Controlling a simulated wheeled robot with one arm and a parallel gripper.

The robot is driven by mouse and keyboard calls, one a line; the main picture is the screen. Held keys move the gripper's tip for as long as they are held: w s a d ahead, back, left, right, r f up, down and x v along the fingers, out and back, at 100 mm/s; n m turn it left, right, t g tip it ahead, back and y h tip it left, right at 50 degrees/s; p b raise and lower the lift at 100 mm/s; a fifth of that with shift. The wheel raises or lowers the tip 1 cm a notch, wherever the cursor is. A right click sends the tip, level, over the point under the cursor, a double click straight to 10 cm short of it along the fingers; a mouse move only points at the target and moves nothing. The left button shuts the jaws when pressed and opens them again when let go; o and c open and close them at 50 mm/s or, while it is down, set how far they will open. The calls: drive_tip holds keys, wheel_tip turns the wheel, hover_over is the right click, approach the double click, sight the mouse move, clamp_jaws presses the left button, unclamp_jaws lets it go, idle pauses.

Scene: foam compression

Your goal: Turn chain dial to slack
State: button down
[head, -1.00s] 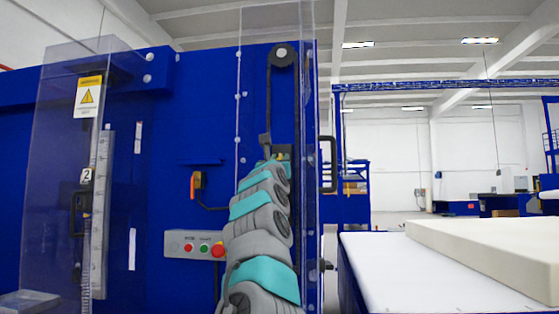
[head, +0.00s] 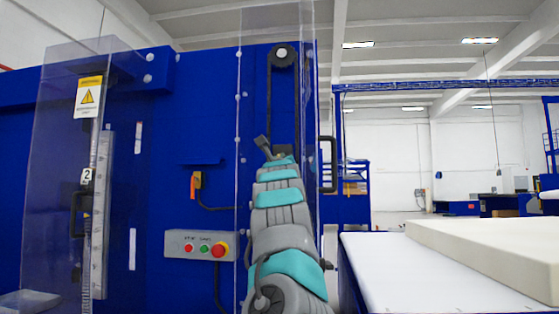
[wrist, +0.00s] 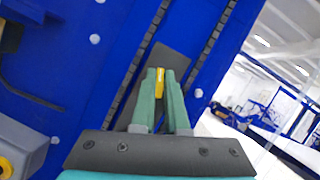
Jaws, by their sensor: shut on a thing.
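The chain dial shows in the wrist view as a dark plate (wrist: 172,61) with a yellow handle (wrist: 160,88), between two runs of chain (wrist: 211,42). My gripper (wrist: 161,74) has its green fingers shut on the yellow handle. The plate and handle look tilted in this view. The chain (head: 272,105) runs down there from a dark pulley (head: 282,56) at the top of the blue machine. I cannot read any dial marking.
Clear guard panels (head: 56,150) stand in front of the machine. A black handle (head: 329,165) and a foam block (head: 490,255) on a white table (head: 385,280) are right.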

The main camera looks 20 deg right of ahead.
drive_tip(key=c, duration=0.9)
unclamp_jaws()
drive_tip(key=shift+b+v, duration=3.8)
drive_tip(key=shift+v, duration=0.1)
